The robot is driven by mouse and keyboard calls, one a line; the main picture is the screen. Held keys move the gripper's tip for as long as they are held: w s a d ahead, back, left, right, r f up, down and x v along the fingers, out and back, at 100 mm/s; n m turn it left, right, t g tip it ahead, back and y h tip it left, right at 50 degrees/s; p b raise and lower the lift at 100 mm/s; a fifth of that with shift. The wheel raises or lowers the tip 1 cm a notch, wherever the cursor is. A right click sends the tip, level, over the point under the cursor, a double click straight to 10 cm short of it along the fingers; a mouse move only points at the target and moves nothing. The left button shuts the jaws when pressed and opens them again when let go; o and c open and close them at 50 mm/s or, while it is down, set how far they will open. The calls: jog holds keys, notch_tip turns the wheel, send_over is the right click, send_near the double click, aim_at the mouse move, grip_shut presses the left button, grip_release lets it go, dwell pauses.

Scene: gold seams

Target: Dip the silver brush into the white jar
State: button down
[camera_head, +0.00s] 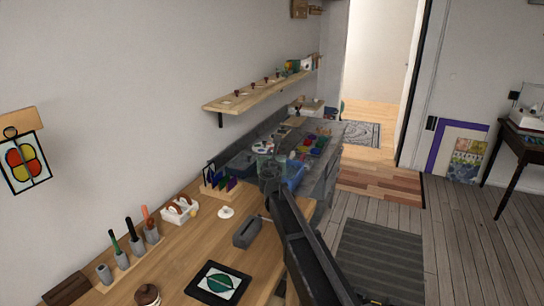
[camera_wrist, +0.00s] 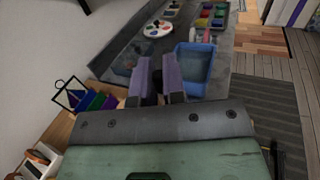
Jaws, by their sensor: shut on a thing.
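My gripper (camera_head: 271,168) is over the grey worktop beyond the wooden bench. Its two purple-grey fingers (camera_wrist: 157,72) are close together in the wrist view, shut on a thin, dark-looking thing that hardly shows between them. I take it for the silver brush; its tip is hidden. A rack at lower left in the head view holds tools with green, black and orange handles, and its front grey holder (camera_head: 104,273) is empty. I cannot single out the white jar with certainty. A small white round thing (camera_head: 226,212) sits on the bench.
A blue bin (camera_wrist: 195,65) stands just right of my fingers. A white paint palette (camera_wrist: 158,29) and a tray of colour pots (camera_wrist: 212,16) lie farther along the worktop. A dark upright rack (camera_head: 218,180) stands left of my gripper. A wall shelf (camera_head: 262,91) is above.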

dwell(0.3)
jog(key=shift+f+b, duration=0.75)
jog(key=shift+f, duration=0.15)
jog(key=shift+f+b, duration=1.55)
jog(key=shift+b, duration=0.1)
jog(key=shift+f+b, duration=0.65)
dwell(1.1)
